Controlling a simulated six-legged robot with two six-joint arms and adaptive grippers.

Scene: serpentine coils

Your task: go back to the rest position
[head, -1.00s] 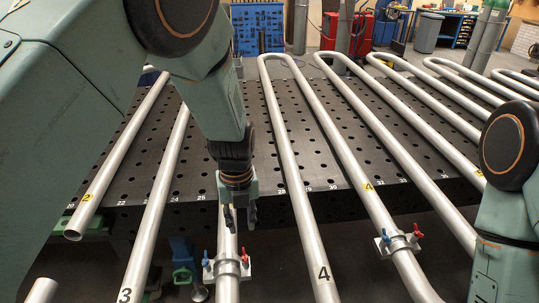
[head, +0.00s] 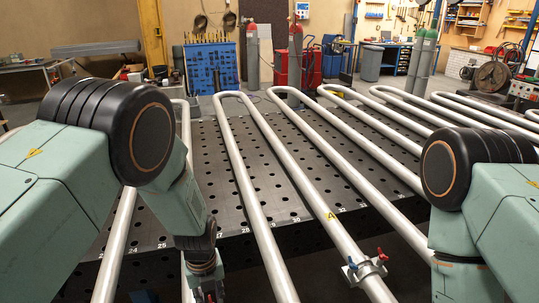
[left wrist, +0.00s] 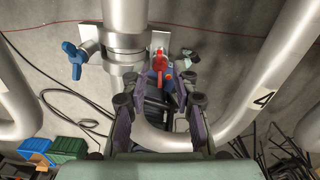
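My left arm comes in from the left in the head view, and its gripper (head: 210,296) points down at the bottom edge, mostly cut off.
Long serpentine metal pipes (head: 245,175) lie over a black perforated table (head: 285,175) and overhang its front edge. Blue and green crates (left wrist: 68,150) and cables lie on the floor below.

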